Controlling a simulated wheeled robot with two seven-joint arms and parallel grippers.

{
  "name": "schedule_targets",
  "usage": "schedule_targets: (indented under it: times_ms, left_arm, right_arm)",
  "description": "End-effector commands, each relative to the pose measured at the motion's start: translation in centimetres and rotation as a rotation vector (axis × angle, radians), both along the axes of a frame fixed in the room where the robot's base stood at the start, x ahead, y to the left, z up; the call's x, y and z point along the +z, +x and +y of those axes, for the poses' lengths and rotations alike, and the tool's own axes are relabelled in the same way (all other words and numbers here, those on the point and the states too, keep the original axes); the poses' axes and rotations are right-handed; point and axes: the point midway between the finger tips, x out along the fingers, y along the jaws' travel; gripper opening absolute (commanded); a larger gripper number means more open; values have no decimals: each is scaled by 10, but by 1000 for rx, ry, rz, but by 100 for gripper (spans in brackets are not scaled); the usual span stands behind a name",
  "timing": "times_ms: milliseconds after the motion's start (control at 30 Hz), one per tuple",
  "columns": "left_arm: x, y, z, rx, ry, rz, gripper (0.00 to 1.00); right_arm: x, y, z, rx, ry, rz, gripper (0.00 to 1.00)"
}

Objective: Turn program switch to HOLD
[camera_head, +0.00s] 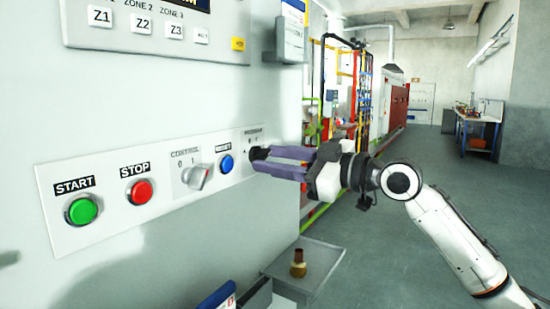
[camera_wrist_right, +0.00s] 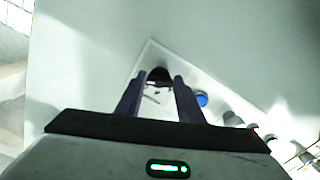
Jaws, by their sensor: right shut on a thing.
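The program switch is a small dark knob at the right end of the white control panel (camera_head: 110,240), under a label reading PROGRAM (camera_head: 253,132). My right gripper (camera_head: 256,158) reaches in from the right and its fingers are shut on the knob. In the right wrist view the dark program switch (camera_wrist_right: 158,75) sits between the two finger tips (camera_wrist_right: 160,80). The switch's pointer and most of its position marks are hidden by the fingers, so its setting cannot be read. My left gripper is not in view.
On the same panel are a green START button (camera_head: 81,210), a red STOP button (camera_head: 140,191), a grey CONTROL knob (camera_head: 197,177) and a blue button (camera_head: 226,163) close beside my fingers. A small shelf (camera_head: 325,262) holding a brass-coloured part (camera_head: 298,264) juts out below.

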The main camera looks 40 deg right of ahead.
Motion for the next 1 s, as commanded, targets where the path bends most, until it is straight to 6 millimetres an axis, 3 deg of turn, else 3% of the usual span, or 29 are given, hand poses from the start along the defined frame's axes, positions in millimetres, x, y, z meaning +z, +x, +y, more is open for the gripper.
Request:
schedule_targets:
  times_ms: [467,500,600,1000]
  left_arm:
    - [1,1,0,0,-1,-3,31]
    - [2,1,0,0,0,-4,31]
    - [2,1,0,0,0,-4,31]
    - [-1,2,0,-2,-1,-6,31]
  right_arm:
    - [-1,0,0,1,17,8,12]
    - [-1,0,0,1,17,8,36]
    - [-1,0,0,1,16,8,53]
    - [-2,-5,-2,0,14,7,53]
